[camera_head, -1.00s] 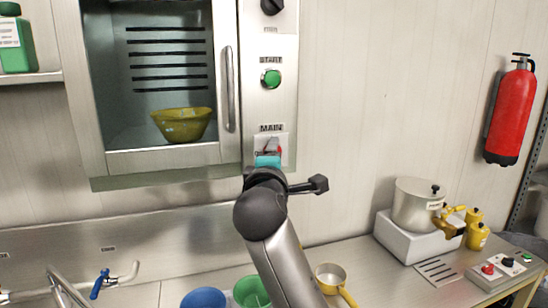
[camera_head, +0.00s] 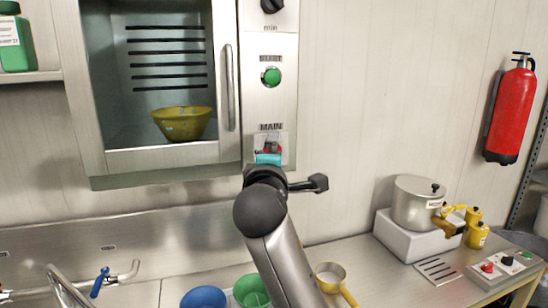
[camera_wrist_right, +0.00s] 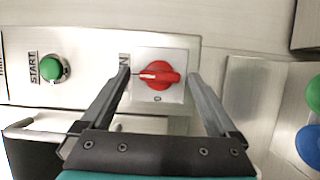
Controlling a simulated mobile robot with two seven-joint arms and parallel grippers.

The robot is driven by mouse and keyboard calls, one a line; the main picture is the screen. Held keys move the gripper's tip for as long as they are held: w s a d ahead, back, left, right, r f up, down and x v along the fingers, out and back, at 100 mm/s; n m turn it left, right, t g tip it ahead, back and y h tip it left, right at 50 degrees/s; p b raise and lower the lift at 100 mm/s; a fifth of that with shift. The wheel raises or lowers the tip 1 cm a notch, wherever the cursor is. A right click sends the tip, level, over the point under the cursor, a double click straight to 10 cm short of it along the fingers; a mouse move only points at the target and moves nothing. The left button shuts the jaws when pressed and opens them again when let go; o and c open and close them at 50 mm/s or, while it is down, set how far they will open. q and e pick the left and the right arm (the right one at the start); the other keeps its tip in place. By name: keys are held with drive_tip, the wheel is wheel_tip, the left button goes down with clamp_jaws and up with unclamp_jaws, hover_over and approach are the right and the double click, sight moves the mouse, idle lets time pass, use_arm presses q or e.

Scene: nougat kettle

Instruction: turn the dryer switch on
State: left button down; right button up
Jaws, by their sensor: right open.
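The dryer's main switch is a red rotary knob (camera_wrist_right: 166,76) on a pale plate under the MAIN label. In the wrist view its white mark points left, toward the label, and a 0 shows below it. In the head view the knob (camera_head: 270,147) is partly hidden by my right gripper (camera_head: 268,158). In the wrist view the right gripper (camera_wrist_right: 160,77) is open, with one finger on each side of the knob. I cannot tell whether the fingers touch it. My left gripper is in neither view.
The green start button (camera_head: 271,76) is above the switch. The dryer door handle (camera_head: 229,90) is to its left, and a yellow bowl (camera_head: 182,123) sits inside the dryer. Below are a blue bowl (camera_head: 203,298), a pot (camera_head: 415,205) and a control box (camera_head: 505,267).

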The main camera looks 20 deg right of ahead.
drive_tip(key=v, duration=1.5)
drive_tip(key=shift+s, duration=0.15)
